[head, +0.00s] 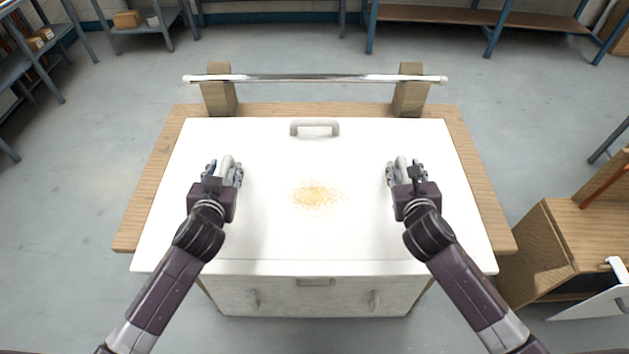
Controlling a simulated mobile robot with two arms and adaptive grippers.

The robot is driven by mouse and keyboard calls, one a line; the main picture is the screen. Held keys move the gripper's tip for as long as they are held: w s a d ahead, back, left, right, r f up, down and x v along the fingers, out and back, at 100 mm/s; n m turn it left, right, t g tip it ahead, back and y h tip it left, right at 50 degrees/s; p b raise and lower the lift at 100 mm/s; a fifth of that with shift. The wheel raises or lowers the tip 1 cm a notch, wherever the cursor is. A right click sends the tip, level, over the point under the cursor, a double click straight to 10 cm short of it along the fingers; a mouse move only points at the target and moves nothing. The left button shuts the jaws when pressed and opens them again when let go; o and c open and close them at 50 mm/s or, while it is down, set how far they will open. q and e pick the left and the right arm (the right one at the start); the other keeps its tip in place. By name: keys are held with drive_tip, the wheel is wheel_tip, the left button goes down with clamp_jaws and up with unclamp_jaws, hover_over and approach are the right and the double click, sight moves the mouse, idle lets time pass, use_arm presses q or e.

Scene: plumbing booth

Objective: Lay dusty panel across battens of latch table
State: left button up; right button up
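The dusty panel (315,240) is a wide white sheet with a tan dust patch (315,197) in its middle and a grey handle (314,128) near its far edge. It covers most of the wooden latch table (144,205), and its near edge extends past the table's front. I cannot tell whether it rests on the table or is slightly above it. The battens are hidden. My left gripper (224,174) is closed around a pale side handle on the panel's left. My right gripper (404,174) is closed around the matching handle on the right.
A shiny bar (315,79) spans two wooden posts (221,92) behind the panel. A whitish box-like front (312,297) with handles shows below the near edge. A wooden cabinet (545,245) stands at the right. Shelves line the back and left; the floor (60,190) at left is clear.

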use_arm(q)
clamp_jaws()
use_arm(e)
clamp_jaws()
use_arm(q)
drive_tip(key=shift+w+r, duration=0.1)
drive_tip(key=shift+r, duration=0.1)
use_arm(e)
drive_tip(key=shift+w+r, duration=0.1)
drive_tip(key=shift+r, duration=0.1)
